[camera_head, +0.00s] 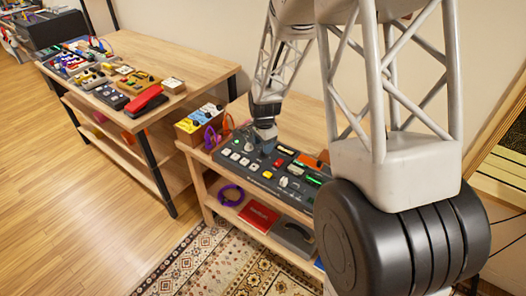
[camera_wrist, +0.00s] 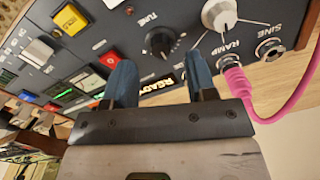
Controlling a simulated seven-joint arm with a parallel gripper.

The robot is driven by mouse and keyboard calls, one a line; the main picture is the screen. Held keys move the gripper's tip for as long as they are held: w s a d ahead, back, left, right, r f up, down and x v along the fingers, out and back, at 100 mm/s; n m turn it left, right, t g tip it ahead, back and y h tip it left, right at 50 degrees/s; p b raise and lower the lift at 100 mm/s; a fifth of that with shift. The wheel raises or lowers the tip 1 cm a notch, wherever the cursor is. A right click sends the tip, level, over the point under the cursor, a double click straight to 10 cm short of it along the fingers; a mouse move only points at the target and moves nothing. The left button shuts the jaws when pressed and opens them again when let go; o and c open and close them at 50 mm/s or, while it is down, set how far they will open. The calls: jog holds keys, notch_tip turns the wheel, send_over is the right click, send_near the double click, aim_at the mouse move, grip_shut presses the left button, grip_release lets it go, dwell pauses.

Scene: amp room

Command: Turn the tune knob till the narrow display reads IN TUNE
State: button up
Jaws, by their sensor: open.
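The tune knob (camera_wrist: 162,42) is black with a pale pointer mark, under a TUNE label on the dark panel (camera_wrist: 100,35). The narrow display (camera_wrist: 157,87) is lit and appears to read READY, partly cut by my gripper. My gripper (camera_wrist: 159,62) is open, with its two blue fingertips on either side of the knob's line and the knob showing just beyond them. I see no contact with the knob. In the head view my gripper (camera_head: 264,140) is low over the back left of the panel (camera_head: 235,172); the knob is hidden there.
A white knob (camera_wrist: 218,14) is right of the tune knob. A pink cable (camera_wrist: 262,115) is plugged in at the RAMP jack, beside the SINE jack (camera_wrist: 269,48). A yellow button (camera_wrist: 70,19) is to the left. In the head view, a pedal-covered table (camera_head: 190,58) stands at left.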

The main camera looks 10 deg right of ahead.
jog(key=shift+f, duration=2)
jog(key=c, duration=0.9)
